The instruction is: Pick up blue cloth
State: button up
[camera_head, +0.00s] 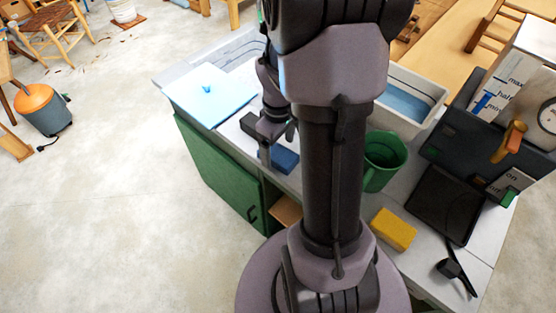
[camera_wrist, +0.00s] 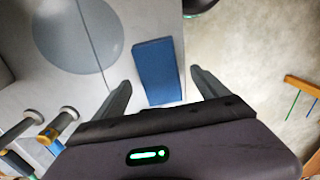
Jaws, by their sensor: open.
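The blue cloth (camera_head: 285,161) looks like a small dark blue folded rectangle lying on the light worktop, near the edge above the green cabinet. In the wrist view the blue cloth (camera_wrist: 155,70) lies between the two fingers, with clear gaps on both sides. My gripper (camera_wrist: 161,78) is open and empty, its fingers either side of the cloth. In the head view my gripper (camera_head: 277,143) is over the worktop at the cloth, and hides part of it. How high the fingertips are above the worktop, I cannot tell.
A pale blue sheet (camera_head: 207,94) lies on the far left of the worktop. A green mug (camera_head: 385,160), a yellow sponge-like block (camera_head: 394,229) and a dark machine (camera_head: 475,140) stand to the right. A green cabinet (camera_head: 215,172) is below.

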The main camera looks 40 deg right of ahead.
notch_tip(320, 180, down, 2)
jog(key=shift+f, duration=0.15)
jog(key=shift+c, duration=1.2)
jog(key=c, duration=1.2)
